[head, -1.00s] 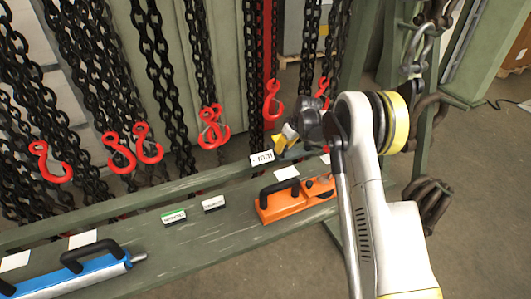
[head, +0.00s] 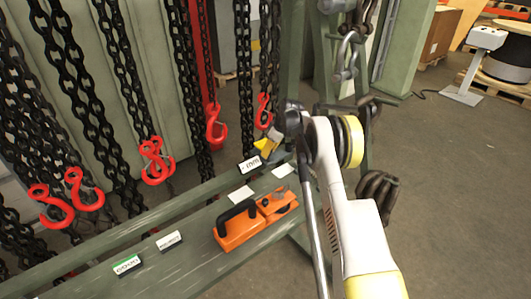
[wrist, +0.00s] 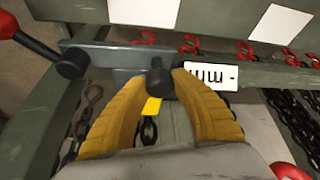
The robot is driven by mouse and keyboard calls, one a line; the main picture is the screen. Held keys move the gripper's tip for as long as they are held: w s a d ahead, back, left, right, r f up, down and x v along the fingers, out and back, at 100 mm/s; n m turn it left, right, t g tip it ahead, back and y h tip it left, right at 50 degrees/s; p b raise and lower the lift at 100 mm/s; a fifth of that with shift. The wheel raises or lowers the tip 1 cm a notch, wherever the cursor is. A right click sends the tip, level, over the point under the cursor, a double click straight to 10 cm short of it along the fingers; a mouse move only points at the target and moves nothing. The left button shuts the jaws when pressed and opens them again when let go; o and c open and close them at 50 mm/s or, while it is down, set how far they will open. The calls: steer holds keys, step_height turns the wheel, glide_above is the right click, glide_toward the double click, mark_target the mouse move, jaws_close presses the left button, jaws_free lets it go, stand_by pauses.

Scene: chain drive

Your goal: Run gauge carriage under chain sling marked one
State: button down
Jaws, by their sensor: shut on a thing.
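In the wrist view the label (wrist: 212,76) is beside a dark knob (wrist: 157,82) and a grey metal bar (wrist: 110,56). My gripper (head: 270,143) is shut on the dark knob, its yellow fingers on either side. It also shows in the wrist view (wrist: 160,76). Black chain slings with red hooks hang behind the rail. One hook (head: 263,112) hangs just behind my gripper, another (head: 216,123) to its left. I cannot read any sling's mark.
An orange tool (head: 240,229) with a black handle lies on the green bench (head: 190,270). Two blank white cards (head: 241,194) and two small labels (head: 168,240) lie near it. A green post with shackles (head: 348,48) stands on the right.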

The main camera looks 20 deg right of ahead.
steer(key=c, duration=1)
jaws_free()
steer(key=shift+f, duration=0.1)
steer(key=v, duration=1.2)
steer(key=shift+a, duration=0.1)
